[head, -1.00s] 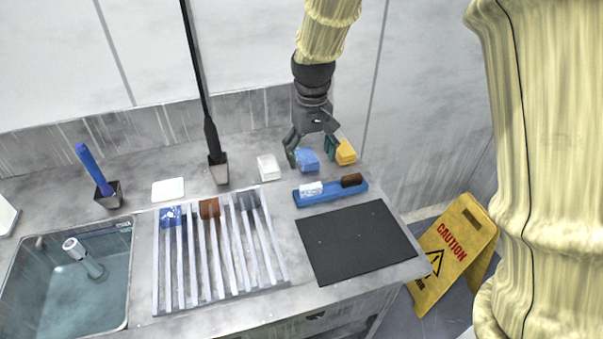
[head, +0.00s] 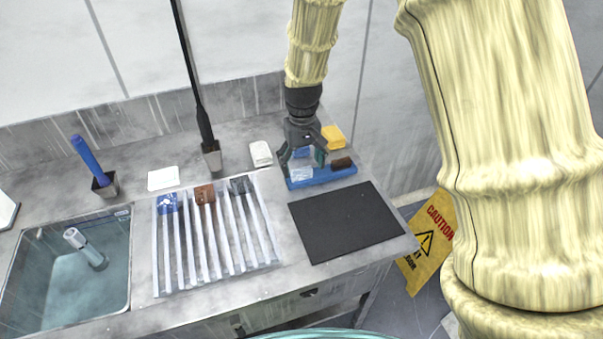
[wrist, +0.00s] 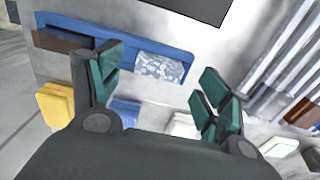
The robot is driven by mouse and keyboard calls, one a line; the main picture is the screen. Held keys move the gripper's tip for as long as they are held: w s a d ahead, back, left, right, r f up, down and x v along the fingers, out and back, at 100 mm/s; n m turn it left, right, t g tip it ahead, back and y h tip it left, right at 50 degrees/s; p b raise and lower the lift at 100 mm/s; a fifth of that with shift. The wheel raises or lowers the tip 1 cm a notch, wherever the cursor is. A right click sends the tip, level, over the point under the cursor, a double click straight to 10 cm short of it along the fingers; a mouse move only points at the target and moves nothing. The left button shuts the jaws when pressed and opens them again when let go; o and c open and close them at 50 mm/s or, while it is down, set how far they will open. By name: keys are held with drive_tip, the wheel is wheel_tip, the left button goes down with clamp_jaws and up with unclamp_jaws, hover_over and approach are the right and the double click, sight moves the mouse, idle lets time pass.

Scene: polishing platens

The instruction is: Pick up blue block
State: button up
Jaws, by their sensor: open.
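The blue block (head: 301,153) lies on the counter behind the blue tray, partly hidden by my gripper in the head view. In the wrist view, part of the blue block (wrist: 125,112) shows low in the picture, beside the left finger and partly covered by the gripper body. My gripper (head: 302,164) points down with its fingers spread and nothing between them. In the wrist view my gripper (wrist: 163,72) has its fingertips below the tray's white patterned block, and no contact is clear.
The blue tray (head: 334,174) holds a white patterned block (head: 300,174) and a brown block (head: 341,162). A yellow block (head: 334,137) and a white block (head: 261,153) flank the blue block. A black mat (head: 345,222), slatted rack (head: 240,265) and sink (head: 60,280) are nearby.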

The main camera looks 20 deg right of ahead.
sight(302, 175)
drive_tip(key=shift+w+f, duration=0.15)
drive_tip(key=shift+f, duration=0.45)
drive_tip(key=shift+w+f, duration=0.15)
drive_tip(key=shift+f, duration=0.4)
drive_tip(key=shift+s+f, duration=0.15)
drive_tip(key=c, duration=1.2)
drive_tip(key=shift+o, duration=0.2)
